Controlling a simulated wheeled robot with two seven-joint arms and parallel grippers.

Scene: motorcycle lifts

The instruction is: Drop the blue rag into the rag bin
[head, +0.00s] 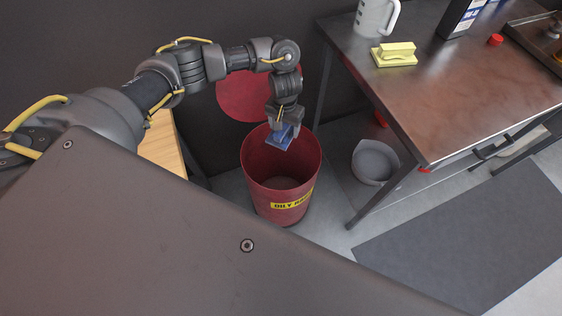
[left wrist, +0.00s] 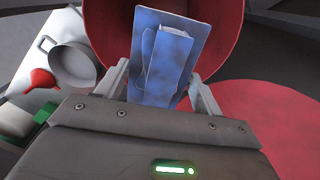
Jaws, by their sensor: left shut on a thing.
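The blue rag (head: 280,138) is folded and hangs from my left gripper (head: 283,126), which is shut on it. The rag also shows in the left wrist view (left wrist: 166,60), between the two fingers (left wrist: 160,85). The rag bin (head: 262,196) is a round red open-topped bin with a yellow "OILY RAGS" label, standing on the floor. In the head view the gripper and rag are over the bin's opening, near its back rim. The bin's red wall (left wrist: 222,30) shows behind the rag in the left wrist view. My right gripper is not in view.
A brown-topped workbench (head: 460,100) stands at the right, with a yellow brush-like block (head: 394,54) and a white jug (head: 376,16). A grey bucket (head: 375,162) stands below the bench. A red disc (head: 240,95), likely the bin's lid, is behind the bin.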

